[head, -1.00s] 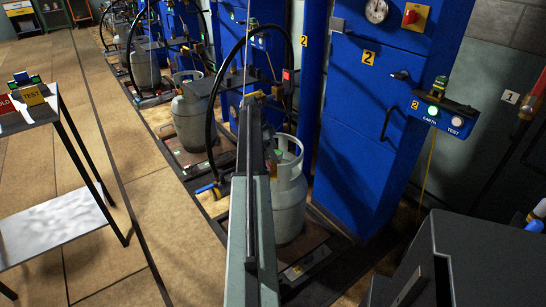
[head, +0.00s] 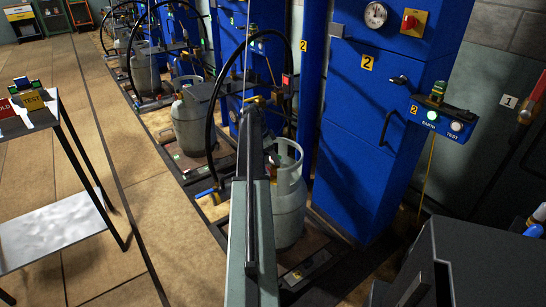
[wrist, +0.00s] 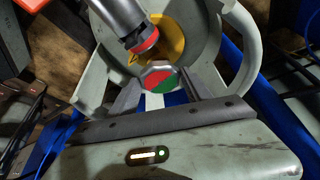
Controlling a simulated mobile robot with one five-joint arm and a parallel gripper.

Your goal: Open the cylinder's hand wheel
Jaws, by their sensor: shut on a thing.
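The grey gas cylinder (head: 289,205) stands upright on the low scale platform, partly hidden behind my arm in the head view. In the wrist view its pale collar (wrist: 242,45) curves around the valve. The hand wheel (wrist: 158,82), a small knob with a red and green face, sits inside the collar. My gripper (wrist: 160,98) has its two dark fingers on either side of the hand wheel and is shut on it. A yellow part (wrist: 170,42) and a grey cylindrical fitting with a red band (wrist: 142,35) lie just beyond the wheel. The fingertips are hidden in the head view.
A blue cabinet (head: 372,140) with a dial and red switch stands right of the cylinder. A black hose (head: 212,125) loops at the left. A small table (head: 50,222) stands at far left, with open floor between it and the scales.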

